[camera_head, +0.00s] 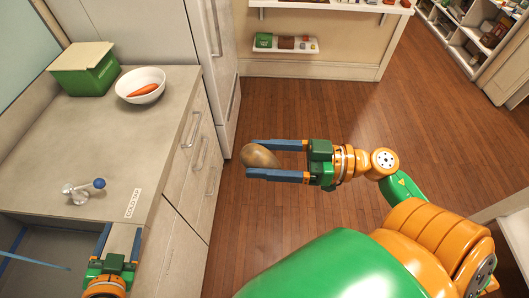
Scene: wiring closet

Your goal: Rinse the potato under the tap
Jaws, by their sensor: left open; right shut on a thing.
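The brown potato (262,156) is between the blue fingers of my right gripper (251,159), which is shut on it. My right gripper holds it out over the wooden floor, to the right of the counter. The tap (78,193) is a pale metal fitting with a blue knob (99,183), on the counter at the left. A "COLD TAP" label (133,203) lies to its right. The grey sink (40,250) shows in part at the lower left. My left gripper (120,229) is open and empty at the counter's front, below the label and right of the sink.
A white bowl (130,77) with a carrot (143,90) and a green box (85,75) stand at the back of the counter (135,135). Drawers and a tall white cabinet (217,70) lie between counter and floor. The wooden floor (330,100) beyond my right gripper is clear.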

